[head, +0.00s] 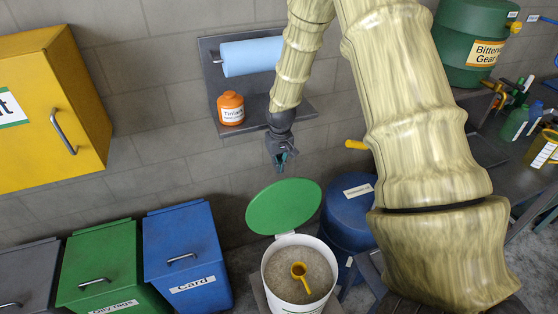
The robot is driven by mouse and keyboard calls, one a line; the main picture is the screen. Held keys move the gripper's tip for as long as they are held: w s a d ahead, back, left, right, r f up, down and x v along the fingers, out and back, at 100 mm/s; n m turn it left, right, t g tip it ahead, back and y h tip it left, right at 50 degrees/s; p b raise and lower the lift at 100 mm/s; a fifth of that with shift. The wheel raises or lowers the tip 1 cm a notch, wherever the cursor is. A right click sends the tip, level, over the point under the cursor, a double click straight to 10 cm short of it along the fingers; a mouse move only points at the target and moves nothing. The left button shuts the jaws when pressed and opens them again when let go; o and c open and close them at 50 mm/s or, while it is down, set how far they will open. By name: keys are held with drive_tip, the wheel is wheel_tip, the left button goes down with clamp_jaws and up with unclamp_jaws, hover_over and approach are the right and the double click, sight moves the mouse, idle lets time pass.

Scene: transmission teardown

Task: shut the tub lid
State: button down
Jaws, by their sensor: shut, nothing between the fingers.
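A white tub (271,287) stands low in the middle of the head view, filled with grey-brown granules. The tub's green lid (284,206) is open, tilted up at the tub's far side and joined by a white hinge tab. My gripper (281,165) is shut and empty, pointing down above the lid's far edge, apart from it in the picture. How far it is from the lid in depth I cannot tell.
A blue drum (347,213) stands just right of the tub. Blue (187,248) and green (105,262) lidded bins stand to the left. A wall shelf (258,113) holds an orange bottle (230,107) and a blue roll (250,56) near my arm. A yellow cabinet (55,105) is at upper left.

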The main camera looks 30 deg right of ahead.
wheel_tip(320, 180, down, 8)
drive_tip(key=w+p, duration=0.1)
drive_tip(key=p, duration=0.1)
drive_tip(key=shift+r, duration=0.2)
drive_tip(key=shift+d, duration=0.1)
idle(0.5)
